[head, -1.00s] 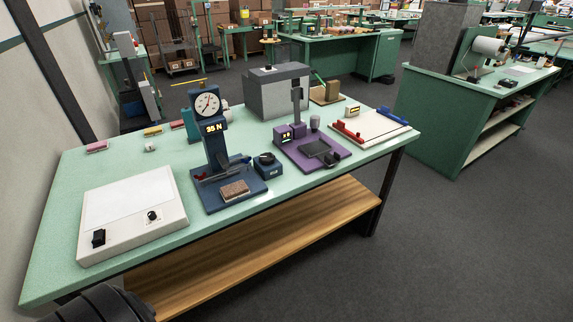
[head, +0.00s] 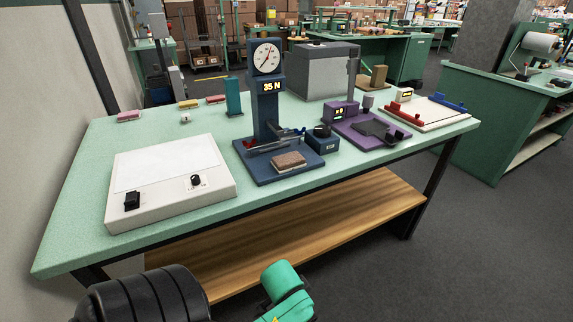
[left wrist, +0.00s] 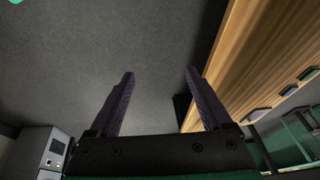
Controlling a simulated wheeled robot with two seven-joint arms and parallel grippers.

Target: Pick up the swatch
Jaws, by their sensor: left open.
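A small brown, carpet-like swatch (head: 288,160) lies flat on the base of the blue gauge stand (head: 268,120), near the bench's front edge. The stand has a round dial and a lit readout of 35 N. My left gripper (left wrist: 160,74) shows in the left wrist view with its two dark fingers spread and nothing between them. It points across the grey floor, beside the wooden lower shelf (left wrist: 262,45), apart from the swatch. In the head view only links of my arm show at the bottom. My right gripper is in neither current view.
On the green bench (head: 75,225) stand a white light box (head: 170,180) at left, a purple instrument (head: 368,130), a grey box (head: 325,72) and a white board (head: 430,112) at right. Small coloured blocks (head: 188,104) lie at the back left. Open floor lies in front.

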